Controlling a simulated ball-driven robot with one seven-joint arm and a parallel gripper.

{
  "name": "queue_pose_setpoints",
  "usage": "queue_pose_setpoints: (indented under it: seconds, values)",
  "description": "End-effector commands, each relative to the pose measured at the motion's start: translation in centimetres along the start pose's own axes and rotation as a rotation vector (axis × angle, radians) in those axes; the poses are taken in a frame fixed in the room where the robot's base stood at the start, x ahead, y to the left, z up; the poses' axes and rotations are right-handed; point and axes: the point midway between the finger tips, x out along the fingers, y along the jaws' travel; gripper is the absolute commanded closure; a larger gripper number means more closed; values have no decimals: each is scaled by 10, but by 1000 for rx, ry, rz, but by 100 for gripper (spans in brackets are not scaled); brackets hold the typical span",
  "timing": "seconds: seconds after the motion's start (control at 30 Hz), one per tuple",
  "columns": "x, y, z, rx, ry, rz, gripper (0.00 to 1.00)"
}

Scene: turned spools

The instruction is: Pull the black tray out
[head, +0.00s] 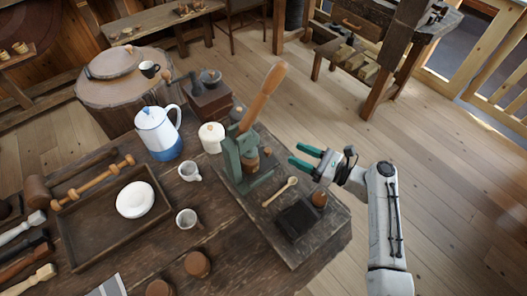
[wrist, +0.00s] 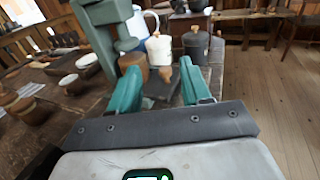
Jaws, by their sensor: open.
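The black tray (head: 298,217) looks like a small dark square, low and flat, near the front right corner of the wooden table in the head view. A small brown wooden knob (head: 319,198) is at its upper right edge; I cannot tell whether they are joined. My gripper (head: 297,156) has green fingers, spread and empty, pointing left toward the green press. It appears above and beyond the tray, apart from it. In the wrist view my gripper (wrist: 160,70) is open, with nothing held between the fingers. I cannot make out the tray clearly there.
The green press (head: 240,155) with a long wooden handle stands left of my gripper. A wooden spoon (head: 280,191) lies between press and tray. A white lidded jar (head: 211,137), white mugs and a wooden tray (head: 78,240) are further left. Open floor lies right of the table.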

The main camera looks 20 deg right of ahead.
Motion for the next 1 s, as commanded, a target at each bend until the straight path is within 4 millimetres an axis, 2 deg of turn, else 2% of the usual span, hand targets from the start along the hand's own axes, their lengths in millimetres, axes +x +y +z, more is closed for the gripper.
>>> queue_pose_setpoints:
  seconds: [0.03,0.4,0.63,0.77,1.0]
  values:
    - [0,0,-10,0,0,0,52]
    - [0,0,-47,0,0,0,52]
    - [5,0,-50,-1,-1,2,52]
    - [20,0,-49,-1,-1,3,52]
    - [64,0,-49,0,-1,3,52]
